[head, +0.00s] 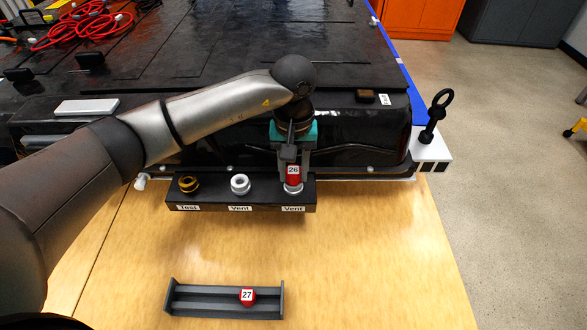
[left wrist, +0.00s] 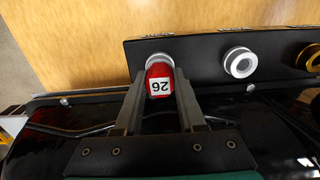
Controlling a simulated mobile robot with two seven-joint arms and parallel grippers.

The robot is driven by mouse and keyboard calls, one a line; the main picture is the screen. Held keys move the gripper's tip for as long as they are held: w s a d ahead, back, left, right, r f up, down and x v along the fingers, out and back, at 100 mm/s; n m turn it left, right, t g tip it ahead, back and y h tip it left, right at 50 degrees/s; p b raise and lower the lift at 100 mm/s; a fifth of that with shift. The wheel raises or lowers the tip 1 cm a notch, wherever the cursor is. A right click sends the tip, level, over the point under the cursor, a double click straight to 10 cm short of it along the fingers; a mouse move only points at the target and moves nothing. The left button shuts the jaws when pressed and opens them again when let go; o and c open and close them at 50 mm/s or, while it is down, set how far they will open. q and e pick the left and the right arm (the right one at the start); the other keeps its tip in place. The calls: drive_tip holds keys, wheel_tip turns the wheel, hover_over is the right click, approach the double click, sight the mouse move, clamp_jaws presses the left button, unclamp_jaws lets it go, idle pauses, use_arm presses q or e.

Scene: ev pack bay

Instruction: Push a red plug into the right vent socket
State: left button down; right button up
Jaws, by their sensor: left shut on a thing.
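My left gripper (head: 293,170) is shut on a red plug with a white label "26" (head: 293,172). The plug stands upright at the right vent socket (head: 293,189), its lower end at the pale ring; how deep it sits I cannot tell. In the left wrist view the red plug (left wrist: 158,80) is between the two fingers (left wrist: 159,95), against the ring (left wrist: 158,60). The other vent socket (head: 240,184) is white and empty. A second red plug labelled "27" (head: 247,297) lies in a dark tray (head: 190,300) at the front. My right gripper is not in view.
The black socket block (head: 215,205) also has a brass-coloured test socket (head: 188,184) on its left. The black battery pack (head: 345,120) stands right behind the block. A black ring-topped pin (head: 436,115) stands at the right. The wooden table (head: 370,250) is clear at the front right.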

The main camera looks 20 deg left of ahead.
use_arm(q)
drive_tip(key=shift+f+b, duration=0.25)
drive_tip(key=shift+b, duration=0.3)
idle(0.9)
drive_tip(key=c, duration=1)
unclamp_jaws()
drive_tip(key=shift+o, duration=0.5)
drive_tip(key=o, duration=0.5)
drive_tip(key=shift+r, duration=0.1)
drive_tip(key=shift+o, duration=0.4)
drive_tip(key=o, duration=0.3)
drive_tip(key=shift+r, duration=0.15)
